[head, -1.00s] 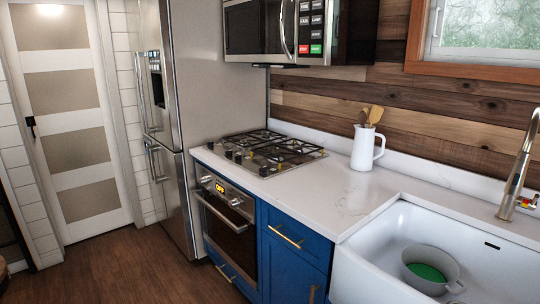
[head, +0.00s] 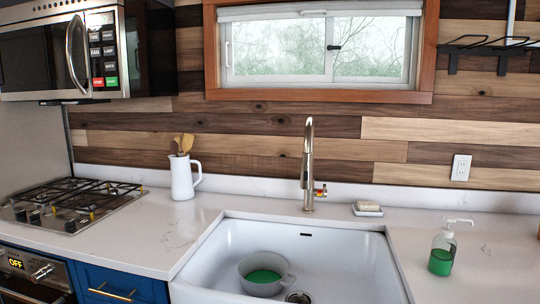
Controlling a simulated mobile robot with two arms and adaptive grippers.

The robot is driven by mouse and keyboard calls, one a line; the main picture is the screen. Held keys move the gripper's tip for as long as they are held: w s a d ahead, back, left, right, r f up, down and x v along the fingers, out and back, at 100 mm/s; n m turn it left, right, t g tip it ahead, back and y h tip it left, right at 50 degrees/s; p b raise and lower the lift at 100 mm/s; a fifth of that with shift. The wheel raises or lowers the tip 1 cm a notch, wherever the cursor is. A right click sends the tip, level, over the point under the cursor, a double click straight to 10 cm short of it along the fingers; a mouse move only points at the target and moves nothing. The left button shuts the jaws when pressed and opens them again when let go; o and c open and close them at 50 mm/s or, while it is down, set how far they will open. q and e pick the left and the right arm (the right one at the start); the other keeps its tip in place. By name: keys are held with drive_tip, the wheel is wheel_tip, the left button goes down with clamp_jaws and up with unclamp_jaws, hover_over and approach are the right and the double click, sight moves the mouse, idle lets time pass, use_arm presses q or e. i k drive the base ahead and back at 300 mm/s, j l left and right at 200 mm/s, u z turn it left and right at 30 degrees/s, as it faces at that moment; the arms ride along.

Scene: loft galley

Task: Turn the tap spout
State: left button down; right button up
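The brushed-metal tap (head: 308,165) stands upright on the counter behind the sink, in the middle of the head view. Its tall spout (head: 309,140) rises in front of the wood-plank wall and appears to point toward me over the sink. A small handle (head: 320,190) with an orange-red mark sticks out at the right of the tap's base. The white sink (head: 345,262) lies in front of it. Neither of my grippers shows in the view.
A grey pot (head: 285,284) with green inside sits in the sink, left of the drain (head: 298,297). A soap dish (head: 367,209) and a soap dispenser (head: 442,250) stand right of the tap. A white jug (head: 182,180) with wooden utensils and a gas hob (head: 70,205) are at left.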

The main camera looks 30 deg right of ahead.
sight(308, 147)
drive_tip(key=z, duration=1.3)
